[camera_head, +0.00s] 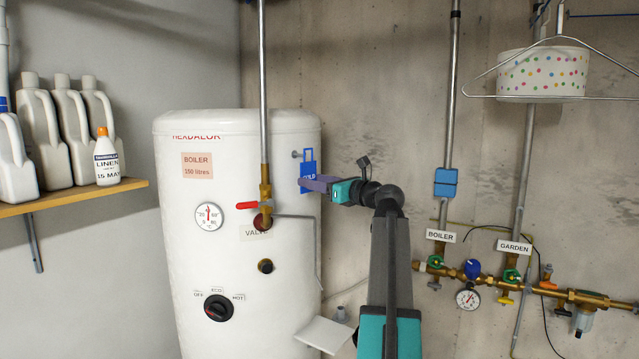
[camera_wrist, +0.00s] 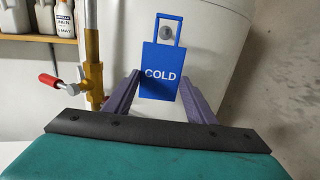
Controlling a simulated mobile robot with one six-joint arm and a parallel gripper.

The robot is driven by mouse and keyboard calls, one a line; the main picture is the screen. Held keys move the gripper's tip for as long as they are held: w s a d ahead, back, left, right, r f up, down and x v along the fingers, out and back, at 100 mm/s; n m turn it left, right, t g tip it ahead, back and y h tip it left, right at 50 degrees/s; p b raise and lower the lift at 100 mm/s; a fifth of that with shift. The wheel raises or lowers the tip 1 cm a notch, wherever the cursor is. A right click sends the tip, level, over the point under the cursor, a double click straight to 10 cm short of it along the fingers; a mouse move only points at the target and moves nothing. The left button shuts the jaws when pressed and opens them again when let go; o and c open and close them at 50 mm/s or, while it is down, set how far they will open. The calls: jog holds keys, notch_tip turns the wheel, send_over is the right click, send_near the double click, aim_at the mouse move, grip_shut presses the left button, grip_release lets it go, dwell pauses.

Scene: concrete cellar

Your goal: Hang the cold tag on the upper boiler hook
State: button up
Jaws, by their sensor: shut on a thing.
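The blue cold tag (camera_head: 308,172) hangs upright in my gripper (camera_head: 318,185) beside the upper right of the white boiler (camera_head: 240,190). In the wrist view the tag (camera_wrist: 160,85) faces me with its COLD lettering, and my gripper (camera_wrist: 160,100) has one purple finger at each side edge. The grey round end of the boiler hook (camera_wrist: 166,31) shows inside the tag's loop. In the head view the hook (camera_head: 296,154) is just left of the loop. I cannot tell whether the hook passes through the loop or stays behind it.
A vertical pipe (camera_head: 263,90) with a red valve lever (camera_head: 250,206) stands in front of the boiler, left of the tag. A shelf (camera_head: 60,198) with white bottles is at left. Pipes and a gauge (camera_head: 467,298) line the right wall. A hanger (camera_head: 560,97) hangs upper right.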

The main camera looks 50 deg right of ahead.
jog(key=shift+w+f+b, duration=0.2)
jog(key=shift+w+f, duration=0.15)
jog(key=shift+w, duration=0.55)
jog(key=shift+w+f+b, duration=0.2)
jog(key=shift+w+f, duration=0.1)
jog(key=shift+w, duration=0.6)
jog(key=o, duration=1)
jog(key=shift+s, duration=0.15)
